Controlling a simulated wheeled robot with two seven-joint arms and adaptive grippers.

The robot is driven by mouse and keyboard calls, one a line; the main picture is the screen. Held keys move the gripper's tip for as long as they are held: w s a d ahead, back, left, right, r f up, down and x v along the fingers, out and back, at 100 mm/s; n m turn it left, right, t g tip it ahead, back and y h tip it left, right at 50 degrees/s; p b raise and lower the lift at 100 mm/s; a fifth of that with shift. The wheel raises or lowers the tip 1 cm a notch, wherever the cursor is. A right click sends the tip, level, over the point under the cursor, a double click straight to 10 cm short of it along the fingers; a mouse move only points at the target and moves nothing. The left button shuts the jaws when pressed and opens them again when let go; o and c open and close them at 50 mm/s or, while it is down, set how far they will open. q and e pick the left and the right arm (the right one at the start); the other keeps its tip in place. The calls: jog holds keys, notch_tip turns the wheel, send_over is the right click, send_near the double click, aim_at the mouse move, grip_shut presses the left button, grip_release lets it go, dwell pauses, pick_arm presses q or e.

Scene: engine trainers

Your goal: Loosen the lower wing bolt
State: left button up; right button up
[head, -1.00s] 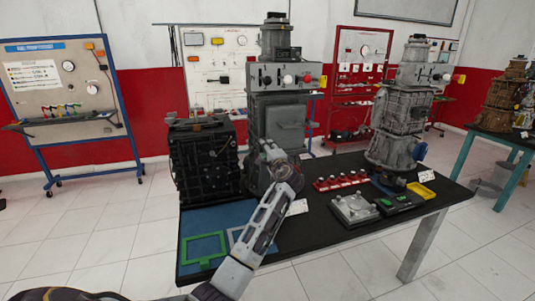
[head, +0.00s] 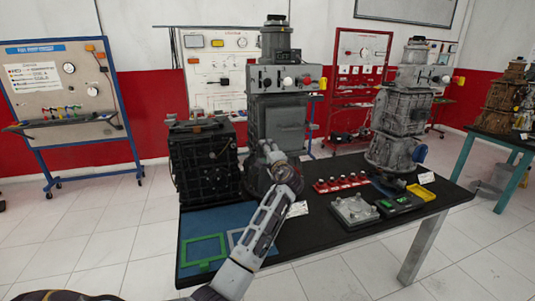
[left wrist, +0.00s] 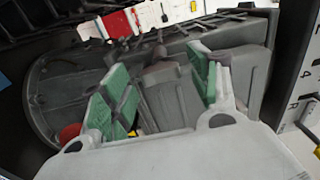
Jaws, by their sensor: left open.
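My left gripper (head: 270,152) is in front of the lower part of the tall grey engine trainer (head: 278,118) in the head view. In the left wrist view its green-padded fingers (left wrist: 157,92) are spread apart. A dark grey blocky part (left wrist: 168,82) shows between and beyond them; I cannot tell whether the fingers touch it. I cannot make out the lower wing bolt in either view; the gripper hides part of the trainer's base. My right gripper is not in view.
A black engine block (head: 204,160) stands close to the left of the trainer. The black table (head: 330,232) also holds a green frame (head: 203,252), a red rack (head: 341,181), a grey plate (head: 354,209) and a second trainer (head: 398,120).

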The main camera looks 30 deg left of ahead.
pick_arm(q)
jog(key=v, duration=1.2)
jog(key=shift+f, duration=0.1)
dwell(0.5)
